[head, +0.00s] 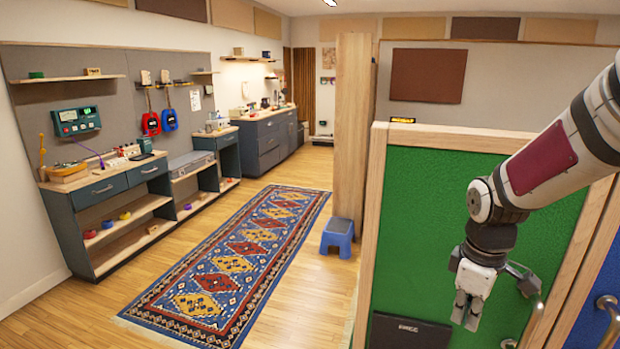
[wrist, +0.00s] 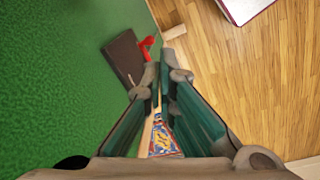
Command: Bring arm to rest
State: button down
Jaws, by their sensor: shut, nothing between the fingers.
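My gripper (head: 467,310) hangs down at the right of the head view, at the end of my white and dark arm. It is in front of a green panel (head: 430,220) with a light wood frame. In the wrist view my gripper's fingers (wrist: 157,92) point away from the camera, with their tips close together and nothing held. The green panel (wrist: 70,80) fills the left of that view.
A dark box (head: 410,331) is low against the green panel. Metal handles (head: 607,303) stick out at the right edge. A blue step stool (head: 338,236) stands by a wooden post. A patterned rug (head: 235,262) covers the floor. Workbenches (head: 120,200) line the left wall.

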jog(key=s+a+r+m+t, duration=0.2)
jog(key=s+a+r+m, duration=0.2)
jog(key=s+r, duration=0.3)
jog(key=s+a+r+m+t, duration=0.2)
jog(key=s+a+r+m, duration=0.3)
jog(key=s, duration=0.5)
jog(key=shift+s+a+r+t+y, duration=0.25)
jog(key=shift+r+t+y, duration=0.05)
jog(key=shift+r, duration=1.1)
